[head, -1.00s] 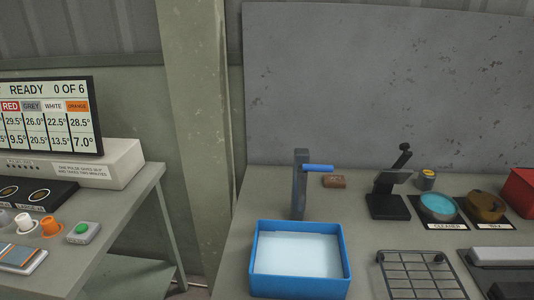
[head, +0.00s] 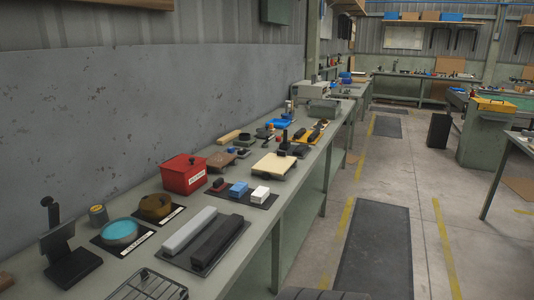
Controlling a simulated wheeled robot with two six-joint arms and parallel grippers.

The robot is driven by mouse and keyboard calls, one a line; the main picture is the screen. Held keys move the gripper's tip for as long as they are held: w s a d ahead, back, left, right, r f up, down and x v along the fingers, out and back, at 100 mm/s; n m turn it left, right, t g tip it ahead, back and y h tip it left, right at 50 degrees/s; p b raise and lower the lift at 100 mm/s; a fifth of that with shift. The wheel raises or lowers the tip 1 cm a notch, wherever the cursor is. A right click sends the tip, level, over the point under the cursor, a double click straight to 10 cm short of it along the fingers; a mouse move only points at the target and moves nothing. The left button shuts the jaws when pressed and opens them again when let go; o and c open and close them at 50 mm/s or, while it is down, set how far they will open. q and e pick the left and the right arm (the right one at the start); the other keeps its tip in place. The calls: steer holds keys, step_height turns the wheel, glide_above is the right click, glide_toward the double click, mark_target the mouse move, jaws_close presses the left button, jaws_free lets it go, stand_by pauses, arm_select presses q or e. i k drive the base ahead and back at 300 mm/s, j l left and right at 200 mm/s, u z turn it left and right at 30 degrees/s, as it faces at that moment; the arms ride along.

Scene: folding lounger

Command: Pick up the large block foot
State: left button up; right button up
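I cannot make out which thing is the large block foot. Block-like things lie on the long workbench (head: 305,150). A light grey long bar (head: 189,231) and a black long bar (head: 215,247) lie side by side on a dark tray (head: 238,238). Farther back, a blue block (head: 238,189), a white block (head: 260,194) and a small red and black block (head: 220,184) sit on a dark mat (head: 246,201). Neither of my grippers is in view.
A red box (head: 184,175), a cyan-filled dish (head: 119,233), a brown dish (head: 155,207), a wire rack (head: 148,287) and a black stand (head: 68,258) crowd the bench's near part. A cream board (head: 277,165) lies beyond. The floor aisle (head: 375,240) on the right is clear.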

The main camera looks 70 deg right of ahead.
mark_target(242, 151)
steer(key=z, duration=2.15)
steer(key=u, duration=1.85)
steer(key=l, duration=2.7)
steer(key=i+u, duration=0.05)
steer(key=i, duration=0.05)
